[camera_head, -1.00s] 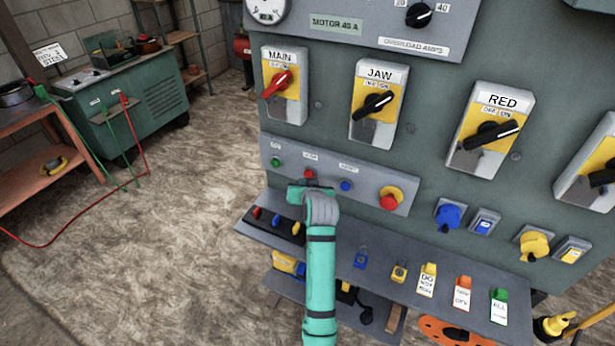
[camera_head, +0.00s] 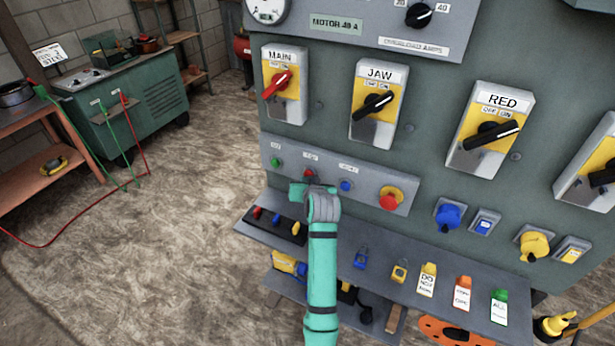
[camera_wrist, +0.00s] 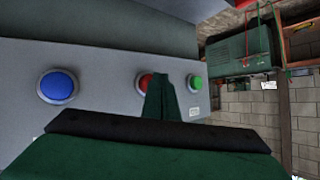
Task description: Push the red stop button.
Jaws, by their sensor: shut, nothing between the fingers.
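The red stop button (camera_head: 309,173) is on the sloping grey button strip, between a green button (camera_head: 275,162) and a blue button (camera_head: 346,185). My gripper (camera_head: 299,190) is just below the red button in the head view; its fingertips are hard to make out there. In the wrist view the shut, empty fingers (camera_wrist: 160,85) stand in front of the red button (camera_wrist: 145,82) and cover its right part. The blue button (camera_wrist: 58,86) is to the left and the green button (camera_wrist: 195,82) to the right. I cannot tell whether the fingers touch the red button.
A larger red mushroom button (camera_head: 390,201) on a yellow base sits at the strip's right end. A grey shelf (camera_head: 330,244) with tags and small locks juts out below. Rotary switches, such as the red-handled MAIN switch (camera_head: 279,84), are above. The floor to the left is open.

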